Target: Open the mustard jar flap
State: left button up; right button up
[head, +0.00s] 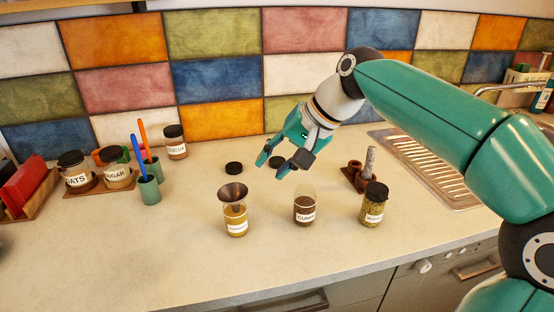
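Three glass jars stand in a row on the counter. The right jar (372,210), with speckled yellow-green contents, has a black lid (377,190) on; its small label looks like it may read mustard, but I cannot be sure. The middle jar (304,206) is labelled cumin, has dark contents and no lid. The left jar (236,221) holds yellow contents and has a dark funnel (233,192) in its mouth; its label is too small to read. My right gripper (275,168) is open and empty above the counter, behind the middle jar. My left gripper is out of view.
A brown holder (356,175) with a grey speckled item stands behind the right jar. Oats, sugar (118,177) and cocoa (175,146) jars and green cups (149,190) are left. A sink drainer (430,165) is right. The front counter is clear.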

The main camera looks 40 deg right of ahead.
aim_at(376, 188)
jog(key=k, duration=1)
